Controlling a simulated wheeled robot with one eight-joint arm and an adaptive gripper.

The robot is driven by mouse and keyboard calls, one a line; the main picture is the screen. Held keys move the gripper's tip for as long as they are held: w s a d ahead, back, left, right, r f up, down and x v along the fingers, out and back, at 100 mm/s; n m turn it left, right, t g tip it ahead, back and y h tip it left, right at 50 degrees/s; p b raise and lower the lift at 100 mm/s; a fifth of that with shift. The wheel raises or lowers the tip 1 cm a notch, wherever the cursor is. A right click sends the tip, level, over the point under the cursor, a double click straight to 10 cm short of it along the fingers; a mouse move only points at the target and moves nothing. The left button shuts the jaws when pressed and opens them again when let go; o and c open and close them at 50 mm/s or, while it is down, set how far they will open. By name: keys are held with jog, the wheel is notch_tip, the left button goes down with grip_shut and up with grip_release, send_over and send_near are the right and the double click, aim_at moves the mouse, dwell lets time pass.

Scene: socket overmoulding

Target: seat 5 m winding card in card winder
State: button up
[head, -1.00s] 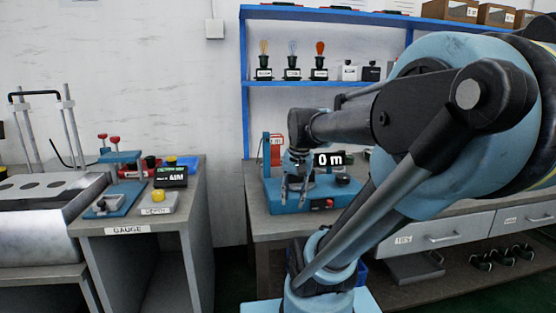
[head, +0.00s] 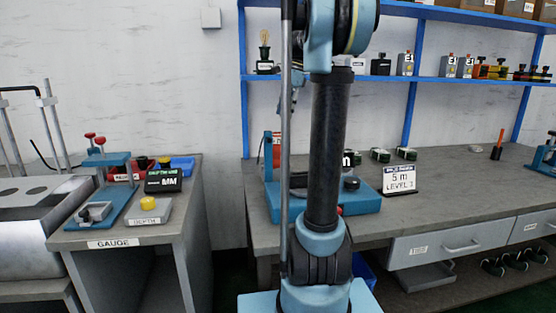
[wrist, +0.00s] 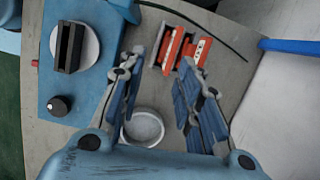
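The card winder (wrist: 50,88) is a blue machine at the left of the wrist view, with a black slotted block on a pale disc (wrist: 92,48) and a small black knob. In the head view the winder (head: 365,199) stands on the bench, partly hidden by my arm. Red pieces with a white label (wrist: 187,48) stand beside the winder in the wrist view, beyond my fingertips; I cannot tell whether one is the 5 m winding card. My gripper (wrist: 165,85) is open and empty, its fingers apart over the bench. It is mostly hidden in the head view.
A round white dish (wrist: 143,128) lies below my gripper. A sign reading 5 m, level 1 (head: 400,179) stands right of the winder. Bench space (head: 450,172) beyond it is clear. A blue shelf (head: 400,83) hangs behind; a gauge table (head: 120,236) stands left.

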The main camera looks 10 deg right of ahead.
jog(key=w, duration=0.2)
send_near(274, 147)
jog(key=shift+m, duration=0.4)
jog(key=x, duration=1)
jog(key=shift+w, duration=0.3)
grip_shut()
